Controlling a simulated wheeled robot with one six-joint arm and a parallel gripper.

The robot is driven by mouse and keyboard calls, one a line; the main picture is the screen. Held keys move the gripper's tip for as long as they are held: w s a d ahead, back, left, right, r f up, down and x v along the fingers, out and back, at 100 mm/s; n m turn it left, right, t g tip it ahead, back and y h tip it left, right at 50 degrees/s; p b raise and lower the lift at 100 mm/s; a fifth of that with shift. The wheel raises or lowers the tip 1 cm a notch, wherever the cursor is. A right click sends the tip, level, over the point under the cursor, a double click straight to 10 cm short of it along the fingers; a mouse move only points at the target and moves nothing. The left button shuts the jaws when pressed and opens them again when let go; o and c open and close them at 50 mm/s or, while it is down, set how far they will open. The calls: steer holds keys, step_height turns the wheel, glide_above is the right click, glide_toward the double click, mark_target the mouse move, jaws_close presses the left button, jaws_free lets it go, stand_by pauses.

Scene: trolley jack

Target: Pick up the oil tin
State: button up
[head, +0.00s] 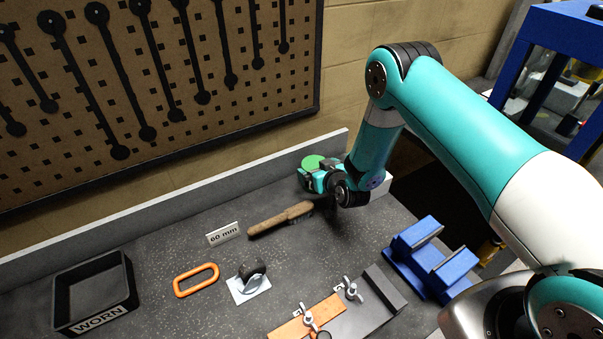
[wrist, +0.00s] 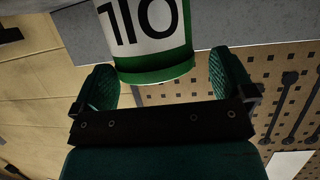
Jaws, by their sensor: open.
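The oil tin is a round can; its green top (head: 313,161) shows at the back of the bench, beside the low back ledge. In the wrist view the oil tin (wrist: 152,38) is white with a green band and black letters, cut off by the top edge. My gripper (head: 308,172) is at the tin, low over the bench. In the wrist view my gripper (wrist: 162,66) is open, with one finger on each side of the tin. In the head view my gripper hides the tin's lower part.
A wooden-handled brush (head: 281,219) lies just left of my gripper, partly hidden by it. A "60 mm" sign (head: 223,234), an orange ring (head: 196,280), a black "WORN" tray (head: 92,272) and a blue stand (head: 430,262) are on the bench. The back ledge (head: 180,205) runs behind.

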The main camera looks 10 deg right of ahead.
steer(key=shift+w+d+f, duration=0.35)
steer(key=shift+w+d, duration=0.05)
steer(key=shift+w, duration=0.1)
steer(key=shift+w+d, duration=0.15)
steer(key=shift+d, duration=0.15)
steer(key=shift+a, duration=0.4)
steer(key=c, duration=0.8)
steer(key=shift+r, duration=0.1)
steer(key=shift+c, duration=0.7)
